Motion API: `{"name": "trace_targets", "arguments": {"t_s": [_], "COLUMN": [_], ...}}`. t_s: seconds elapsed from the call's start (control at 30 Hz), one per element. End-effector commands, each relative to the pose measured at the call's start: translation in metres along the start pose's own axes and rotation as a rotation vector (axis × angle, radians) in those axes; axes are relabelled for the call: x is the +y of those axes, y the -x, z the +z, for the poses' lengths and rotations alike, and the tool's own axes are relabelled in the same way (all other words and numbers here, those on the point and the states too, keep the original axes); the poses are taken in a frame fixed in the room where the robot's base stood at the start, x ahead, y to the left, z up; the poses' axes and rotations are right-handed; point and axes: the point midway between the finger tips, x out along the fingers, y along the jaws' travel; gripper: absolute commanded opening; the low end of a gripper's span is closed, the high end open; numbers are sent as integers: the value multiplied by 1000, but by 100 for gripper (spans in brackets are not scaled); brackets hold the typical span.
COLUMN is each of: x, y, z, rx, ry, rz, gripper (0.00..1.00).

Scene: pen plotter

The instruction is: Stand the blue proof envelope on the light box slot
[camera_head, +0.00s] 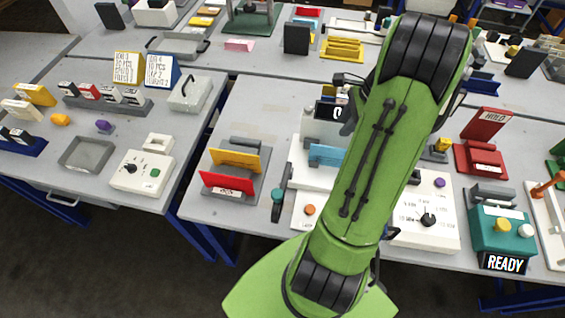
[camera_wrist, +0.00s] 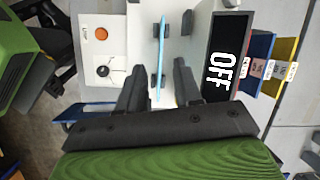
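The blue envelope (camera_head: 328,155) is upright above a white box (camera_head: 310,178), which carries a dark display; my arm covers part of both in the head view. In the wrist view the envelope (camera_wrist: 162,42) is seen edge-on as a thin blue strip between small grey holders on the white box (camera_wrist: 200,20). The display (camera_wrist: 222,68) reads OFF. My gripper (camera_wrist: 159,75) is open, with one finger on each side of the envelope and a visible gap to each. I cannot tell whether the envelope's lower edge is seated in a slot.
A grey rack (camera_head: 250,188) with yellow and red upright sheets stands left of the box. A white panel with an orange button (camera_head: 310,210) is in front, and a dial panel (camera_head: 428,218) is to the right. A teal device (camera_head: 502,232) reads READY. Blue, red and yellow pieces (camera_wrist: 284,65) stand beyond the display.

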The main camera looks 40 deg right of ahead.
Motion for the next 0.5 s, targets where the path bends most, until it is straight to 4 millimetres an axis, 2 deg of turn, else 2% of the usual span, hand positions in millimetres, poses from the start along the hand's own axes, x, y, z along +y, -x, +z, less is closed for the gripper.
{"name": "trace_targets", "arguments": {"t_s": [0.03,0.13,0.2,0.3,0.4,0.5], "x": [-1,15,34,71,114,160], "y": [14,35,48,64,77,86], "z": [39,107,148,196,229,246], "rx": [28,85,120,170,217,265], "ry": [158,488,716,1040,1361,1674], "rz": [-9,-14,-18,-28,-45,-68], "gripper": [34,34,34,34,34,34]}}
